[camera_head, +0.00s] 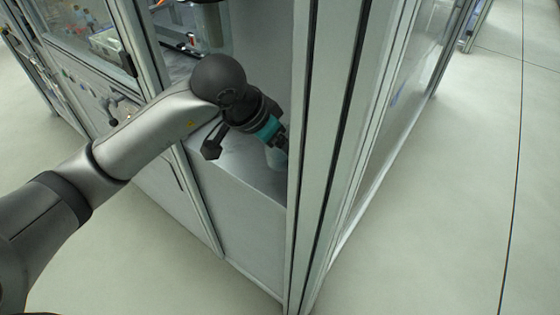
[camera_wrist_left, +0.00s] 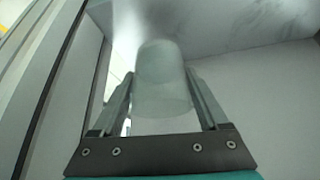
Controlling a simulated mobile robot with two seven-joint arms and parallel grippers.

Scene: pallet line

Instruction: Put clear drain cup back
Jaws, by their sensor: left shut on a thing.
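A clear, greenish drain cup (camera_wrist_left: 163,82) stands between the two fingers of my left gripper in the left wrist view, with a finger on either side of it. My left gripper (camera_head: 282,148) is shut on the cup. In the head view it reaches into an open bay of the machine, low over a grey metal shelf (camera_head: 225,172). A pale part of the cup (camera_head: 273,157) shows below the gripper there; the rest is hidden by the gripper and the frame post. I cannot tell whether the cup touches the shelf. My right gripper is not in view.
A tall frame post (camera_head: 325,150) stands close to the right of my left gripper. Another post (camera_head: 165,110) stands on the left side of the bay. A grey wall (camera_head: 262,50) closes the back. The floor (camera_head: 470,180) at right is clear.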

